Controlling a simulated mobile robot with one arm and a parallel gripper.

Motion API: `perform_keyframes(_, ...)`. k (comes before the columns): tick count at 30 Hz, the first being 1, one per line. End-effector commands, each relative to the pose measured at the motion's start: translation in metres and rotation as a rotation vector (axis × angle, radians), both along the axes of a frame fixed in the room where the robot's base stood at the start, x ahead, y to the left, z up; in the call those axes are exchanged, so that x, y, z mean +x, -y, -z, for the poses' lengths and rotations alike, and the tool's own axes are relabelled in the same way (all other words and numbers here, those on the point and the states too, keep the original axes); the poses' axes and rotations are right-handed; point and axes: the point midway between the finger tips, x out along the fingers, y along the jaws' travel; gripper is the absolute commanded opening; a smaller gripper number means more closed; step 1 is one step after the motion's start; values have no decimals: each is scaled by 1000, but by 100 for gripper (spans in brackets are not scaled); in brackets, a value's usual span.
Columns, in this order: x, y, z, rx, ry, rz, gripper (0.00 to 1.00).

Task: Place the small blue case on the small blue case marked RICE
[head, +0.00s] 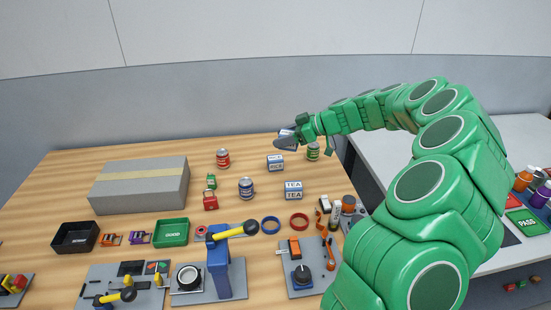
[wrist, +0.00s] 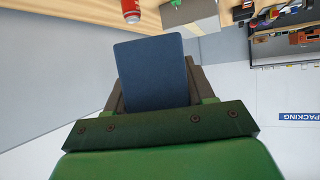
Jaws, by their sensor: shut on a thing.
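My gripper (head: 299,132) is raised above the back right of the wooden table, shut on a small blue case (head: 286,139). In the wrist view the held blue case (wrist: 150,72) shows a plain blue face between the fingers. The small blue-and-white case that appears to be marked RICE (head: 275,162) stands on the table, below and slightly left of the held case in the head view. The two look apart. Its lettering is small. Another blue-and-white case marked TEA (head: 293,190) stands nearer the front.
A green-labelled can (head: 313,151) stands right of the RICE case, close to my gripper in the picture. A red can (head: 223,158) and a blue can (head: 246,188) stand to the left. A large grey box (head: 140,190) fills the back left. Fixtures line the front.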

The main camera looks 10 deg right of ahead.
Motion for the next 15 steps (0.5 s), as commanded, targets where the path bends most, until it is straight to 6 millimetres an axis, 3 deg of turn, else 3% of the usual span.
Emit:
perform_keyframes(7,-1,-18,9,-4,0,-7,21)
perform_keyframes(15,25,-19,21,-5,0,-5,21)
